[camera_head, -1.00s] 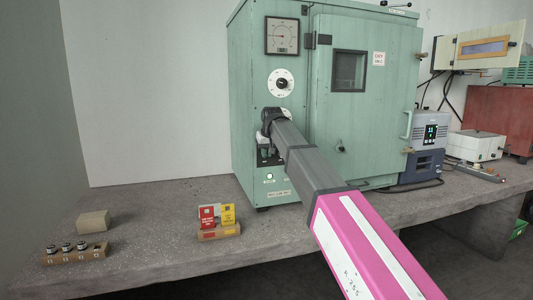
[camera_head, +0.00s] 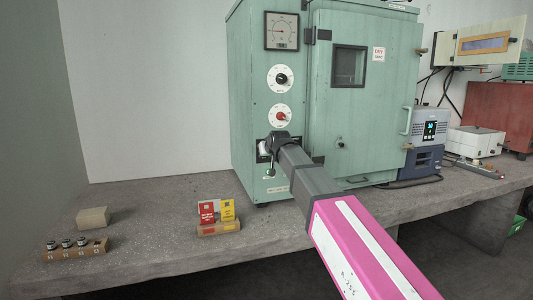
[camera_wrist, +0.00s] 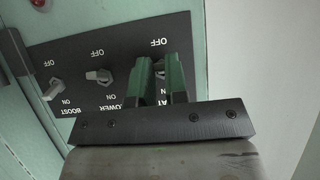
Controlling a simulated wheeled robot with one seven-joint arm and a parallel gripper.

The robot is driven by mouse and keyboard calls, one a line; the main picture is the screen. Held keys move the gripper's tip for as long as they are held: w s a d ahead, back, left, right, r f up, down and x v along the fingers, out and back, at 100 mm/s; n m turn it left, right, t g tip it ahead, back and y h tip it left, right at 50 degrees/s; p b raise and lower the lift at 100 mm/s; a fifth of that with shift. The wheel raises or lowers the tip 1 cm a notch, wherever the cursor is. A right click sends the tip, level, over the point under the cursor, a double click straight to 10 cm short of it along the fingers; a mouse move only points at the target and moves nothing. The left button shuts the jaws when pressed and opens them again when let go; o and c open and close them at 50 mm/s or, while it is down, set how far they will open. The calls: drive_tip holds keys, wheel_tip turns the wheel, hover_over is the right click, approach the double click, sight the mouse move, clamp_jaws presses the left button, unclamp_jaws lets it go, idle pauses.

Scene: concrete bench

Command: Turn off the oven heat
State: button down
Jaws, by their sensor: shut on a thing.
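The green oven (camera_head: 243,105) stands on the bench in the head view. My gripper (camera_head: 268,148) is at the switch panel low on its front and hides most of that panel. In the wrist view a dark panel carries a row of toggle switches marked OFF and ON, seen upside down. My gripper (camera_wrist: 160,70) has its green fingers shut on the end switch, the heat switch (camera_wrist: 158,66), whose label is partly covered. The blower switch (camera_wrist: 99,75) and boost switch (camera_wrist: 53,89) are beside it, untouched. The heat switch's exact position is hard to tell.
A white dial with a red knob (camera_head: 281,117) sits just above my gripper, with a black-knob dial (camera_head: 282,78) above that. A blue-grey unit (camera_head: 428,135) stands right of the oven. A cardboard holder with red and yellow cards (camera_head: 218,228) is on the bench's front.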

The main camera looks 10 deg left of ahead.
drive_tip(key=shift+f+t, duration=0.15)
drive_tip(key=shift+t, duration=0.25)
drive_tip(key=c, duration=1.1)
unclamp_jaws()
drive_tip(key=shift+c, duration=0.2)
drive_tip(key=v, duration=1.1)
drive_tip(key=shift+f, duration=0.15)
drive_tip(key=shift+d, duration=0.2)
